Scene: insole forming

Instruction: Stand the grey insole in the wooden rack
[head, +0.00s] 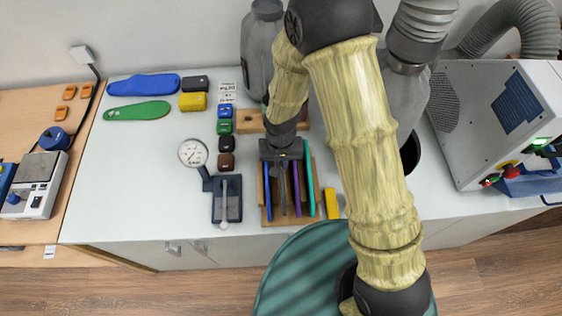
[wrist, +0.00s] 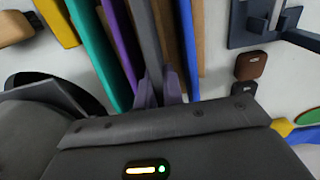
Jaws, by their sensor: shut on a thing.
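The wooden rack (head: 262,187) stands near the front edge of the white bench, below my gripper (head: 283,178). My gripper is shut on the grey insole (wrist: 149,42), which stands on edge between its fingers (wrist: 158,92). The grey insole (head: 283,206) is in line with a slot of the rack, between the blue insole (head: 270,195) and the purple insole (head: 296,188). A teal insole (head: 309,188) stands at the rack's right side. Whether the grey insole's lower edge touches the rack's base is hidden.
A dial gauge (head: 193,153) on a dark stand is left of the rack. A yellow block (head: 331,203) lies close on its right. A blue insole (head: 143,85) and a green insole (head: 137,110) lie flat at the back left. The bench's left front is clear.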

